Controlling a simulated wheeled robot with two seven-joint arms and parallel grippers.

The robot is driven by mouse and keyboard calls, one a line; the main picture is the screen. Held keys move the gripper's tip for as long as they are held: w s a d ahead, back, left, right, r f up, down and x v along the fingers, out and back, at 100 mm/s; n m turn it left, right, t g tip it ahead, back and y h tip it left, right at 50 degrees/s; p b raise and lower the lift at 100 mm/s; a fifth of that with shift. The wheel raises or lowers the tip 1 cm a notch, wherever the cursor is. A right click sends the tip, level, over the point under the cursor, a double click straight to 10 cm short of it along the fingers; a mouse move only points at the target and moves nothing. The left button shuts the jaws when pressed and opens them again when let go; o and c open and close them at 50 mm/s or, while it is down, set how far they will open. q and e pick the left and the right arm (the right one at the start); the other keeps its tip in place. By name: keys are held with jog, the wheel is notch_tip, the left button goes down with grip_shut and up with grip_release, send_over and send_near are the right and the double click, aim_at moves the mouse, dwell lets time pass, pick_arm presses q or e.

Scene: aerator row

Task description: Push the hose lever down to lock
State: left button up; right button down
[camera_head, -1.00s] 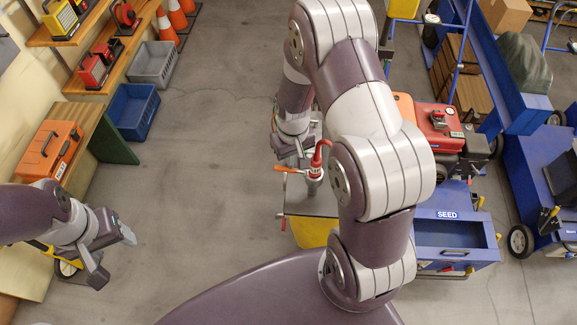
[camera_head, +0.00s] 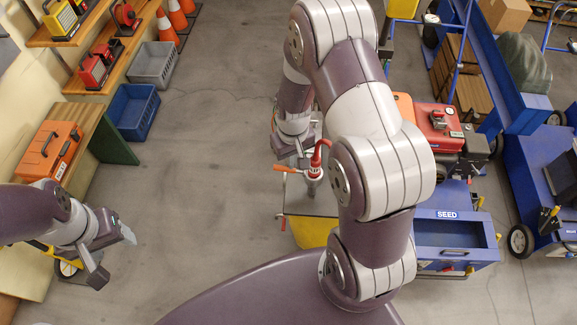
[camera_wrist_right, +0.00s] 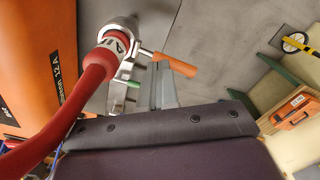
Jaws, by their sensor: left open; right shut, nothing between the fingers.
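The hose lever has an orange handle (camera_head: 286,169) that sticks out left, roughly level, from the metal coupling (camera_head: 315,174) of the red hose (camera_head: 317,155). In the right wrist view the orange lever handle (camera_wrist_right: 175,63) points right from the coupling, with the red hose (camera_wrist_right: 75,105) bending down from it. My right gripper (camera_head: 299,158) is shut and empty, close behind the lever. In the wrist view its grey fingers (camera_wrist_right: 165,88) lie just beside the handle; I cannot tell whether they touch. My left gripper (camera_head: 113,256) is open and empty, far left.
A blue seed cart (camera_head: 447,233) and a red engine (camera_head: 437,125) stand right of the coupling. An orange toolbox (camera_head: 49,150) and a blue crate (camera_head: 133,110) are at the left. The floor between is clear.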

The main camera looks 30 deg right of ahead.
aim_at(284, 167)
jog(key=shift+f+b, duration=1.75)
jog(key=shift+f, duration=0.65)
notch_tip(284, 167, up, 11)
jog(key=w+a+p, duration=0.1)
jog(key=p, duration=0.8)
jog(key=shift+a, duration=0.35)
